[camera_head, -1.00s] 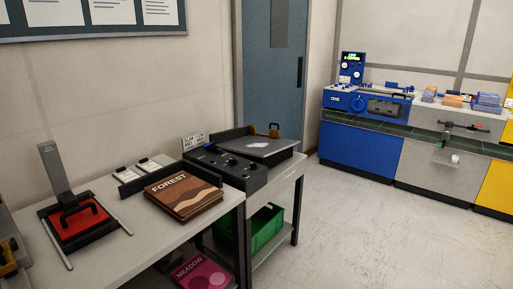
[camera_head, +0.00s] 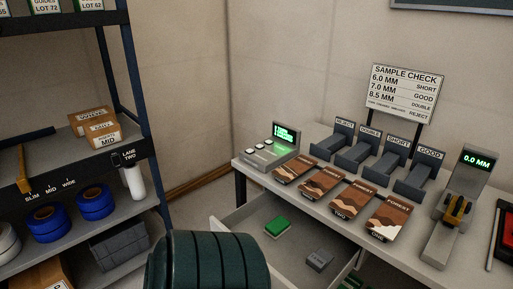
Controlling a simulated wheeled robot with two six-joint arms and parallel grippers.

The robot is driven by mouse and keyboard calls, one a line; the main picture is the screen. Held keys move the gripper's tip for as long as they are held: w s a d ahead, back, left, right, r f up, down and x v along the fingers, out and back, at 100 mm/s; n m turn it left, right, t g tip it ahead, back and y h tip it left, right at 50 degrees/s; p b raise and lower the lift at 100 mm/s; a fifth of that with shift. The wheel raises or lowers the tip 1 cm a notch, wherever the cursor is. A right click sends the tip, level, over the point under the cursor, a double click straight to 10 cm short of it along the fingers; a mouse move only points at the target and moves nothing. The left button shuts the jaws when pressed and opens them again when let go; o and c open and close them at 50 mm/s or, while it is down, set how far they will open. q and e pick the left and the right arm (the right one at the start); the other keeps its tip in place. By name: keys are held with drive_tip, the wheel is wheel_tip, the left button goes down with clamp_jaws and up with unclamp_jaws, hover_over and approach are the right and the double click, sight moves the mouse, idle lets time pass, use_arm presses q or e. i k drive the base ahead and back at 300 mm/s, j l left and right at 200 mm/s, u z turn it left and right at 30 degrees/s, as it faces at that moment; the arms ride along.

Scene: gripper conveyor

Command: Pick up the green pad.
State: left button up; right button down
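The green pad (camera_head: 277,227) lies flat in an open drawer (camera_head: 226,234) under the sample-check table, left of the drawer's middle. A grey block (camera_head: 319,260) lies in the same drawer to the right of the pad, apart from it. Neither of my grippers is in view.
A dark green ribbed rounded object (camera_head: 207,262) stands in front of the drawer's left side. The table (camera_head: 308,192) above bears booklets (camera_head: 341,200), grey sorting slots (camera_head: 357,155) and a gauge (camera_head: 460,205). A shelf rack (camera_head: 138,120) stands at left.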

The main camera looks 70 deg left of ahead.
sight(275, 229)
drive_tip(key=u, duration=1.95)
